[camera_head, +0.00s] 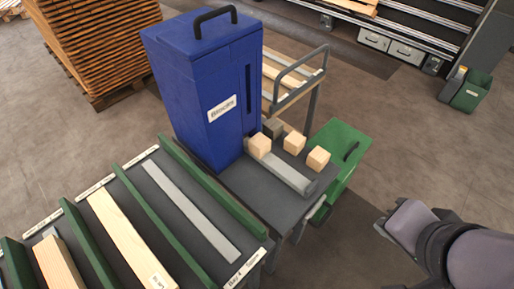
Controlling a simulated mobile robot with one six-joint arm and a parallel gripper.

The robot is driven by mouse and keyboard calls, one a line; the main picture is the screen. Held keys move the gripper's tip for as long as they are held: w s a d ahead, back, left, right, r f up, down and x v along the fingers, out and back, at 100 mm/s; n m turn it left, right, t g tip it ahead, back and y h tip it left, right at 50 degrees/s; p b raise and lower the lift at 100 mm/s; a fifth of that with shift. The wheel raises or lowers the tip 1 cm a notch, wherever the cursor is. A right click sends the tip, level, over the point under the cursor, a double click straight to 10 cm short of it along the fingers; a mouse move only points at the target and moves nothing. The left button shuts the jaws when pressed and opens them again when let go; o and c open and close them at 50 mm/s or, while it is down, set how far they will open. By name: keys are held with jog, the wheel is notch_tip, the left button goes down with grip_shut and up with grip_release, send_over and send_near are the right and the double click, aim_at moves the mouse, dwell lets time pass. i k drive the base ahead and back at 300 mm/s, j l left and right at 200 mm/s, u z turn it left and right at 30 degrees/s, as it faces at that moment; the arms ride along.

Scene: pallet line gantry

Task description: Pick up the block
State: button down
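Several small blocks sit on the dark grey table beside a blue dispenser box (206,94) labelled "Blocks". One pale wooden block (259,146) is nearest the box, at the upper end of a light grey rail. A second pale block (294,143) and a third pale block (317,160) stand to its right. A darker, greyish block (273,128) stands behind them. My arm comes in from the right edge, and its dark end, which seems to be my gripper (382,225), is well to the right of the table, apart from all blocks. Its fingers cannot be made out clearly.
The light grey rail (285,175) runs along the table's front. A rack (130,235) with green dividers and wooden planks fills the lower left. The floor between table and arm is clear.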

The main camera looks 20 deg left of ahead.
aim_at(259, 146)
jog(key=u, duration=0.5)
jog(key=i+l+u, duration=0.15)
jog(key=u, duration=0.35)
jog(key=i+l+u, duration=0.2)
jog(key=u, duration=0.3)
jog(key=l+u, duration=0.45)
jog(key=i+l+u, duration=0.15)
jog(key=u, duration=0.35)
jog(key=l+u, duration=0.5)
jog(key=k+l+u, duration=0.1)
jog(key=u, duration=0.4)
jog(key=l, duration=0.1)
